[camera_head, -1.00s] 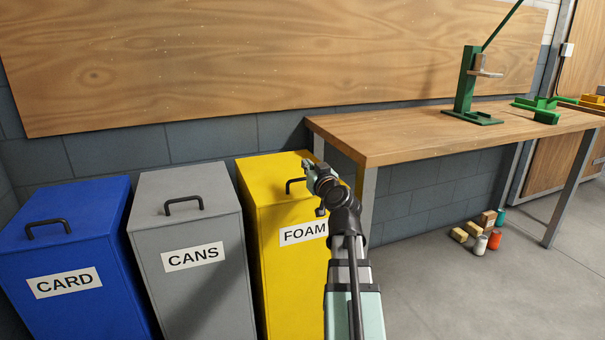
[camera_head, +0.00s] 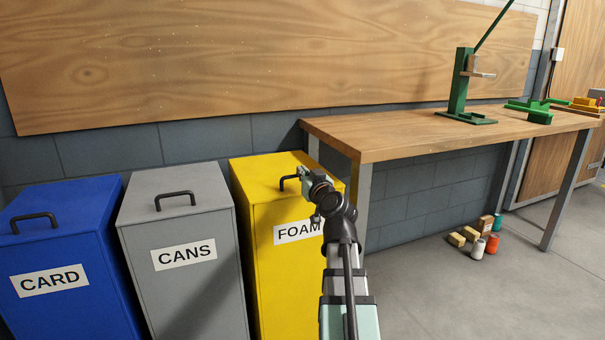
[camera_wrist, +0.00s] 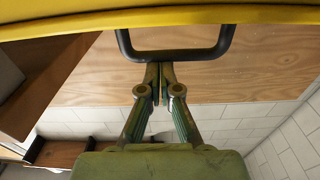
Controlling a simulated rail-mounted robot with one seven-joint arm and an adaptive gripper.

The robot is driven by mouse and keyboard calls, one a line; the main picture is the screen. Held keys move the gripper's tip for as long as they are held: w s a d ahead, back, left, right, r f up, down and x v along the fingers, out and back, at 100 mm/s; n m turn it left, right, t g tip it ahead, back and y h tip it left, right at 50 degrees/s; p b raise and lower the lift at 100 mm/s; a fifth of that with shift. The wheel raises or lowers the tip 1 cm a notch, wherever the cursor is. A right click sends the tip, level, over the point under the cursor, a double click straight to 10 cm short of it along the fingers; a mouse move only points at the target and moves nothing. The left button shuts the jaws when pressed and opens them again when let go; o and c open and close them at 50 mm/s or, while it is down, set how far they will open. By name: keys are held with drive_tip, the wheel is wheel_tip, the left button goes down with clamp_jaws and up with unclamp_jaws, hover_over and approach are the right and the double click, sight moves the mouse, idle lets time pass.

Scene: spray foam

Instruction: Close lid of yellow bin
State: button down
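The yellow bin (camera_head: 270,260) labelled FOAM stands right of the grey bin. Its top lid (camera_head: 262,177) looks flat and down in the head view, with a black handle (camera_head: 287,181) partly behind my gripper (camera_head: 303,173). In the wrist view, the lid's yellow edge (camera_wrist: 60,25) crosses the top and the black handle (camera_wrist: 185,55) hangs below it in the picture. My gripper's fingers (camera_wrist: 160,70) are together, their tips right at the handle's bar. I cannot tell whether they touch it. Nothing shows between the fingers.
A grey CANS bin (camera_head: 180,255) and a blue CARD bin (camera_head: 65,250) stand to the left. A wooden workbench (camera_head: 400,137) with a green press (camera_head: 462,90) stands close on the right. Several small blocks and cans (camera_head: 480,238) lie on the floor beneath it.

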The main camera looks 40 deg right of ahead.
drive_tip(key=shift+s+a+f, duration=0.15)
drive_tip(key=shift+s+f, duration=0.05)
drive_tip(key=shift+f, duration=0.35)
drive_tip(key=r+p, duration=0.2)
drive_tip(key=r, duration=0.1)
drive_tip(key=w+r+p, duration=0.1)
drive_tip(key=r, duration=0.1)
drive_tip(key=shift+d+r, duration=0.2)
drive_tip(key=shift+d, duration=0.05)
drive_tip(key=f+b+v, duration=0.1)
drive_tip(key=b+v, duration=0.1)
drive_tip(key=v, duration=0.8)
drive_tip(key=shift+f, duration=0.2)
drive_tip(key=shift+w, duration=0.1)
